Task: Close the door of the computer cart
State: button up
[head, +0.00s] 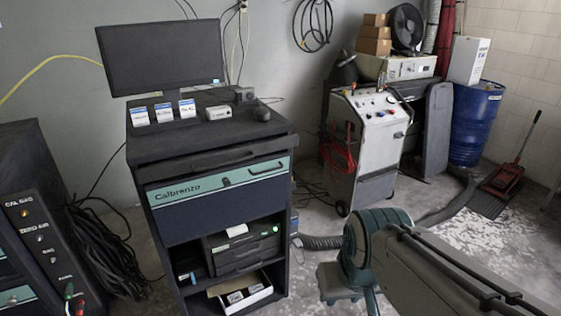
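The computer cart (140,147) stands left of centre in the head view, dark with a monitor (162,57) on top. Its front has a teal strip marked "Calbrenzo" with a handle, above a plain dark blue panel (222,215). Below that panel the lower compartment is open. Inside are a dark device (240,247) with a small green light and a white box (247,296) holding small items. I cannot tell whether the dark blue panel is the door or how the door hangs. My gripper is not in view.
A grey gas cabinet (42,235) and coiled black cables (105,250) are at left. A white machine (365,150) and blue drum (474,120) stand behind.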

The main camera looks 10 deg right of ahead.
aim_at(183, 208)
jog(key=u, duration=0.4)
jog(key=i, duration=0.9)
jog(key=u, duration=0.75)
